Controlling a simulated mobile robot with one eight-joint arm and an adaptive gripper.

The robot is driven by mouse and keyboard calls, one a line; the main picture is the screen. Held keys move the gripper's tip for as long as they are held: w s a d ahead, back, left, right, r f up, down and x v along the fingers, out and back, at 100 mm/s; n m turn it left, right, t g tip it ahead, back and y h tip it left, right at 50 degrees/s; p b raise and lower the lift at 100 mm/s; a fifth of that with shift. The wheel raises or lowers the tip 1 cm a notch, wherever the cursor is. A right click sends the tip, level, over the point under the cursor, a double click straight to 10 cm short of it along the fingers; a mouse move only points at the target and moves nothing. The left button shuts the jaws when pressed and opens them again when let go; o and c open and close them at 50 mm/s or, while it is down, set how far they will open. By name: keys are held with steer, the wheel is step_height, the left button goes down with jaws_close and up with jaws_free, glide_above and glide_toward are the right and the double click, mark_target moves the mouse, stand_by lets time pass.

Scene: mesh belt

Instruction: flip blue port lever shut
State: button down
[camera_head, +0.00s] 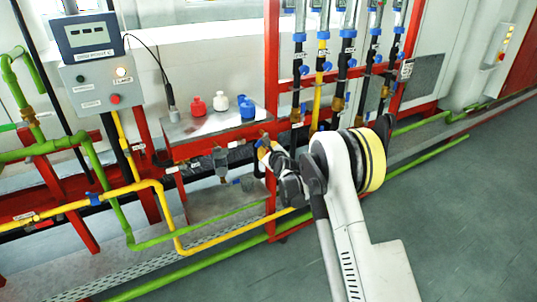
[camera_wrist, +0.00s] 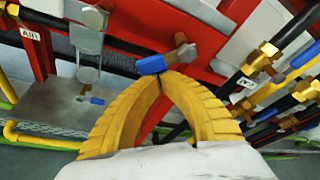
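A blue lever (camera_wrist: 152,64) on a brass valve (camera_wrist: 181,52) sits just past my fingertips in the wrist view, against a red frame. It lies roughly crosswise to the fingers. My gripper (camera_wrist: 163,76) has its two yellow ribbed fingers curved together, tips meeting right at the lever's underside; I cannot tell whether they touch it. Nothing shows held between them. In the head view my gripper (camera_head: 262,146) is at the red post beside the shelf, and its wrist hides much of the valve. A second, smaller blue lever (camera_wrist: 97,101) is lower left.
A grey shelf (camera_head: 212,127) with red, white and blue bottles stands left of my gripper. Vertical pipes with blue-handled valves (camera_head: 323,67) crowd the right. A yellow pipe (camera_head: 152,184) and green pipes run low at left. The floor (camera_head: 450,215) at right is clear.

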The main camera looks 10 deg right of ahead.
mark_target(257, 145)
steer(key=a+m, duration=0.1)
steer(key=a+r+m+y+p, duration=0.1)
steer(key=m, duration=0.1)
steer(key=shift+s+g, duration=0.15)
steer(key=shift+g, duration=0.25)
steer(key=shift+s+a+r+m+y, duration=0.1)
steer(key=shift+a+r+m+y, duration=0.15)
steer(key=shift+m+y, duration=0.25)
steer(key=shift+s+a+r+m+y, duration=0.1)
steer(key=shift+a+r+m+y, duration=0.15)
steer(key=shift+m+y, duration=0.25)
